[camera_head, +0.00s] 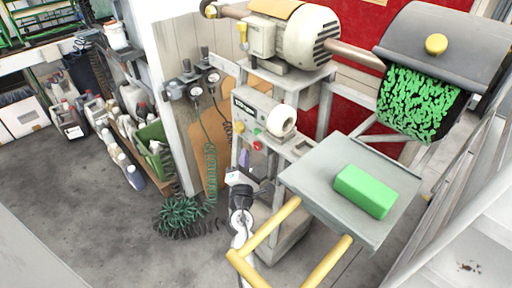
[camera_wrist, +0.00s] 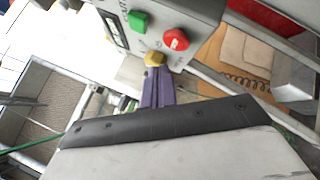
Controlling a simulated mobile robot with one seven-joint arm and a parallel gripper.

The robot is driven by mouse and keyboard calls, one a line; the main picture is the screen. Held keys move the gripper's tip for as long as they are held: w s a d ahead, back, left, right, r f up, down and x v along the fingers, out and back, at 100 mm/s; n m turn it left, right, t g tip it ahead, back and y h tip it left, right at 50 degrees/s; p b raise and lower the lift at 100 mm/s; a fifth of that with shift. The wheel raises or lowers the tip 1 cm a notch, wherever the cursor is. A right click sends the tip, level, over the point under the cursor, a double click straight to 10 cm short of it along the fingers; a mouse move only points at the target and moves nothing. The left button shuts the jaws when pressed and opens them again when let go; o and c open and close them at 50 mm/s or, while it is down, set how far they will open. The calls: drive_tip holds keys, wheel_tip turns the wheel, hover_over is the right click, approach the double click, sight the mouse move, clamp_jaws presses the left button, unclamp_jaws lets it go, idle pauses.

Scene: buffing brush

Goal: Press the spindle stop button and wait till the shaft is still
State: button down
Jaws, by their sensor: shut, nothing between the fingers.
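The control box (camera_head: 262,112) hangs on the machine frame below the motor (camera_head: 292,38). In the wrist view it carries a green button (camera_wrist: 138,21), a red button (camera_wrist: 176,40) and a yellow button (camera_wrist: 155,59). The red button also shows in the head view (camera_head: 257,146). Button labels are too small to read. My gripper (camera_wrist: 156,76) has purple fingers, shut and empty, with tips just below the yellow button; whether they touch it I cannot tell. The shaft (camera_head: 355,55) runs from the motor to the green buffing brush (camera_head: 420,103). One still frame does not show whether it turns.
A grey table (camera_head: 325,168) bearing a green block (camera_head: 364,191) stands right of my arm. Yellow rails (camera_head: 270,229) lie in front of it. A grey hood (camera_head: 455,40) covers the brush. Coiled hoses (camera_head: 182,215) and bottles are at left; open floor lies beyond.

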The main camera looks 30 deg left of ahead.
drive_tip(key=s, duration=0.1)
drive_tip(key=s+a, duration=0.1)
drive_tip(key=s, duration=0.1)
drive_tip(key=shift+s, duration=0.15)
idle(0.5)
